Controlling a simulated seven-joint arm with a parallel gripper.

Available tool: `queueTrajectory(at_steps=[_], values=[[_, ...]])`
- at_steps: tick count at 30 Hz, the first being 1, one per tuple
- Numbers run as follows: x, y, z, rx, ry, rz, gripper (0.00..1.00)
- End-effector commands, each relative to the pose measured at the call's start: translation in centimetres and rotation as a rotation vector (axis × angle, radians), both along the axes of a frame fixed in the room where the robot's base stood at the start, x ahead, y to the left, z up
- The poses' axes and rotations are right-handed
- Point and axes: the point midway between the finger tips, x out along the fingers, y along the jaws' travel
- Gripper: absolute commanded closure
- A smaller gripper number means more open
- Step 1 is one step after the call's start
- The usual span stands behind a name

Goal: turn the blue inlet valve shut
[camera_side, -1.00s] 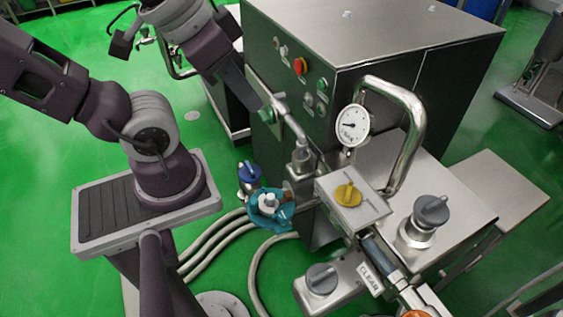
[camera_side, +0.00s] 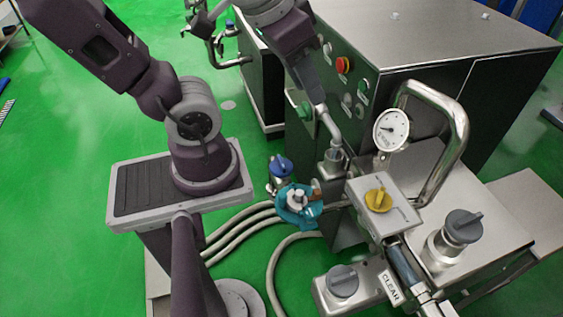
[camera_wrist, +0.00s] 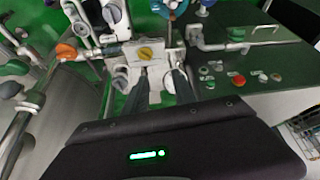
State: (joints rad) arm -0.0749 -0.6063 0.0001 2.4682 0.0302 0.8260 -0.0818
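The blue inlet valve (camera_side: 281,166) has a blue knob on a metal body, low beside the hoses in the side view. A teal fitting with a white top (camera_side: 297,203) sits just in front of it. My gripper (camera_side: 318,100) hangs above and to the right of the blue knob, in front of the cabinet, and is apart from the knob. In the wrist view, the two fingers of my gripper (camera_wrist: 161,78) are spread with nothing between them.
A yellow knob (camera_side: 379,200), a pressure gauge (camera_side: 391,130) and a bent steel pipe (camera_side: 460,115) stand right of the valve. The cabinet (camera_side: 430,45) carries a red button (camera_side: 343,65). Grey hoses (camera_side: 240,228) run along the green floor. Grey knobs stand at the lower right.

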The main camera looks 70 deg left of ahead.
Motion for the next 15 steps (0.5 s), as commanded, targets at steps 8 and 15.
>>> queueTrajectory(at_steps=[8, 15], values=[[10.4, 14.1, -11.1, -0.09, 0.183, 0.664, 0.66], [8.1, 24.1, -28.0, -0.254, 0.292, 1.168, 0.66]])
